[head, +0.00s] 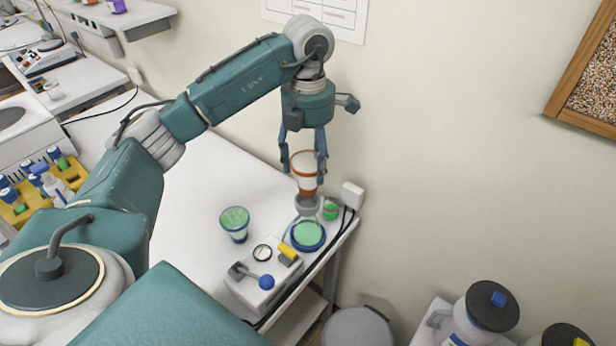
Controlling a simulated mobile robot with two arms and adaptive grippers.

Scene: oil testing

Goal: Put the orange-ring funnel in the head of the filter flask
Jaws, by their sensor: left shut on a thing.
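The orange-ring funnel (305,172) is a white cup with orange bands. My left gripper (304,160) is shut on it from above and holds it upright. The filter flask (308,236) stands near the right end of the white table, with a blue ring around its base and green at the bottom. Its grey head (307,205) is right below the funnel. The funnel's lower end meets the head in the picture; I cannot tell whether it sits inside or just above. My right gripper is not in view.
A green-lined cup (235,222) stands left of the flask. A white device (262,285) with a blue knob and yellow switch is in front. A small green item (331,209) and a white wall box (352,195) are close on the right. The white table (195,190) is clear behind.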

